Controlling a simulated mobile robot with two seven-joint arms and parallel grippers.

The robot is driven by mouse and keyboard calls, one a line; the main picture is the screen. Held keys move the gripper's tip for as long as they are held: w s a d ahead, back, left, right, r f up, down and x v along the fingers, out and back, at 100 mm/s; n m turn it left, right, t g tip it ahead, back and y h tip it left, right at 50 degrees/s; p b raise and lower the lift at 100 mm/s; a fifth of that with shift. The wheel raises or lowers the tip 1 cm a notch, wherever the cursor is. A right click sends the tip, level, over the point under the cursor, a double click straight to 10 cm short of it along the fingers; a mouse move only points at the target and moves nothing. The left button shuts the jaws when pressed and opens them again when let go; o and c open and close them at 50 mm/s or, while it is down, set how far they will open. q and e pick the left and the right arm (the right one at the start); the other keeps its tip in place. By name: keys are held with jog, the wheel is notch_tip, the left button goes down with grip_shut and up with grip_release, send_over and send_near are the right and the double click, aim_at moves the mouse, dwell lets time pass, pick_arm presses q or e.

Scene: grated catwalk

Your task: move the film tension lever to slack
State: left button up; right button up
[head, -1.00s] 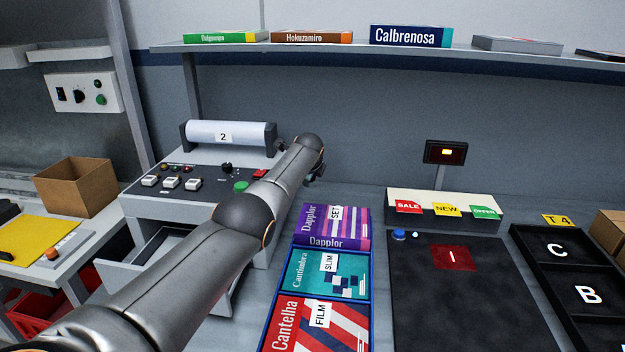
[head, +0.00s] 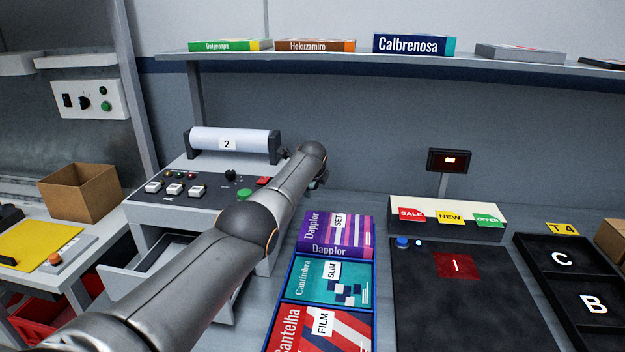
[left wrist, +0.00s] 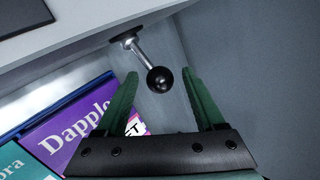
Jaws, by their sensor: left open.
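The film tension lever (left wrist: 145,57) is a short metal rod with a black ball knob (left wrist: 158,80), standing out from a round mount on the pale side of the wrapping machine. My left gripper (left wrist: 160,74) is open, its green fingers on either side of the knob, with gaps visible on both sides. In the head view the machine (head: 175,213) carries a white film roll (head: 205,140) labelled 2. My left arm crosses in front of its right side there, and the lever is hidden. My right gripper is not in view.
Boxed goods, including a purple Dapplor box (head: 335,235), lie in a blue tray (head: 372,300) right of my arm. A dark mat (head: 480,310) and a black compartment tray (head: 535,270) are farther right. An open drawer (head: 125,280) juts out below the machine.

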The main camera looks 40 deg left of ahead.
pick_arm(q)
jog(key=p+v, duration=0.5)
jog(key=v, duration=0.7)
jog(key=shift+s+d+r+p, duration=0.15)
jog(key=shift+r+p, duration=0.05)
jog(key=shift+p, duration=0.15)
jog(key=shift+f, duration=0.1)
dwell(0.5)
